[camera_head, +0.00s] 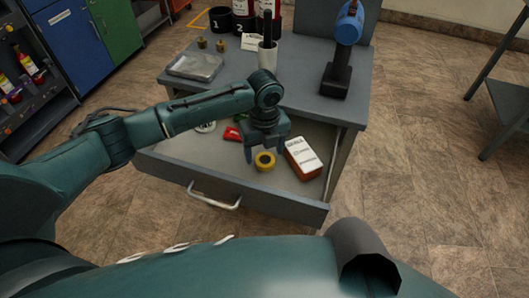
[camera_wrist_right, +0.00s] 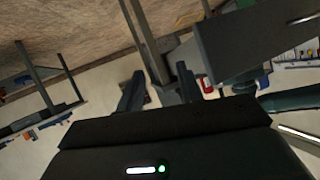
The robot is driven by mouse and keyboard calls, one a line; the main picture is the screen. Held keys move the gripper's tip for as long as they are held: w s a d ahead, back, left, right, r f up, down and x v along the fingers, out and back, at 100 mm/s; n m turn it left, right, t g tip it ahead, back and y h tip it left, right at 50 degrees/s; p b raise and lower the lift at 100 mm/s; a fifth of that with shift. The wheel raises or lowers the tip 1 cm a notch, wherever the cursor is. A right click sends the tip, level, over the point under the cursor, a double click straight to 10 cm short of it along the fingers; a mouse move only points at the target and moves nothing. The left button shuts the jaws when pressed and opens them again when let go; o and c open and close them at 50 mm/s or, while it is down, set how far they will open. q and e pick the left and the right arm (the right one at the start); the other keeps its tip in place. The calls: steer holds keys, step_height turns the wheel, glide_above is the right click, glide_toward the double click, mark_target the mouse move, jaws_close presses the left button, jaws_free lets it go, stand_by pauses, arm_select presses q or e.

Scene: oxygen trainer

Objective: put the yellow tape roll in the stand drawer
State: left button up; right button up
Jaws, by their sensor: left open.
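The yellow tape roll (camera_head: 265,161) is inside the open stand drawer (camera_head: 190,153), and looks to lie flat on its floor. My left gripper (camera_head: 264,154) is over the drawer, pointing down, with its fingers apart on either side of the roll. I cannot tell whether they touch it. The drawer is pulled out from the grey stand (camera_head: 305,95), with its handle (camera_head: 213,197) facing me. My right gripper (camera_wrist_right: 160,88) shows in the right wrist view with its fingers apart and nothing between them.
In the drawer, a brown box with a white label (camera_head: 302,158) lies right of the roll, and a red item (camera_head: 232,134) lies left.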

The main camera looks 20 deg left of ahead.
mark_target(264, 158)
arm_select(q)
step_height(264, 158, up, 10)
steer(key=p, duration=0.1)
steer(key=shift+r, duration=0.25)
